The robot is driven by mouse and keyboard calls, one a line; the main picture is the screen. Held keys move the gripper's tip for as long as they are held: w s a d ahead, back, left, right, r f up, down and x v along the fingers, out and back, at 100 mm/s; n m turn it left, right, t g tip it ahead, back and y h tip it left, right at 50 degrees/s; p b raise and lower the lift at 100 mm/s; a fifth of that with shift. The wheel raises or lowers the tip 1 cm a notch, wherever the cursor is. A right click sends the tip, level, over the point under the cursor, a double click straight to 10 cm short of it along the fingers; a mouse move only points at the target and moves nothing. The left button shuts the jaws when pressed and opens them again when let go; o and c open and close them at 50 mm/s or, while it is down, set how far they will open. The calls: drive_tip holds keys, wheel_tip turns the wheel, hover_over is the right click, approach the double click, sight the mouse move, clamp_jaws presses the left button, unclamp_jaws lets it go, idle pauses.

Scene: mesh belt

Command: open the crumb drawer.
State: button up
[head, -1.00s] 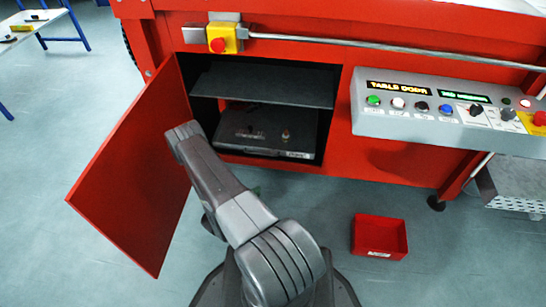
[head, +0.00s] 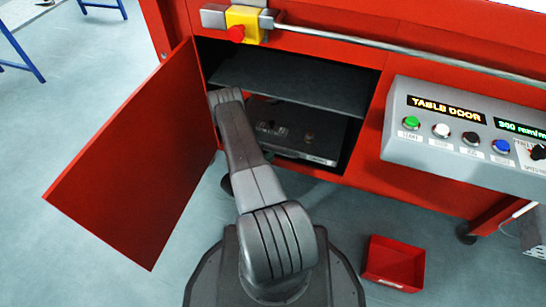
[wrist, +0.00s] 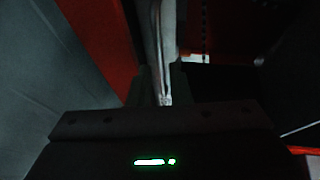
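The red cabinet stands open, with its red door (head: 135,160) swung out to the left. Inside, under a dark shelf (head: 290,83), is a dark, low, drawer-like unit (head: 318,146) with small fittings on top and a pale label at its front right. I cannot tell for certain that it is the crumb drawer. My arm reaches toward the opening, and my gripper is hidden behind it in the head view. In the wrist view my gripper (wrist: 161,85) has its two dark fingers apart. A pale upright strip shows between them; I see nothing clearly held.
A grey control panel (head: 450,150) reading "TABLE DOOR" juts out at the right. A metal rail (head: 400,50) and a yellow box with a red button (head: 243,24) are above the opening. A red bin (head: 394,264) lies on the floor.

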drive_tip(key=shift+x, duration=1.3)
drive_tip(key=shift+c, duration=0.2)
clamp_jaws()
drive_tip(key=shift+s+a, duration=0.1)
drive_tip(key=shift+a, duration=0.05)
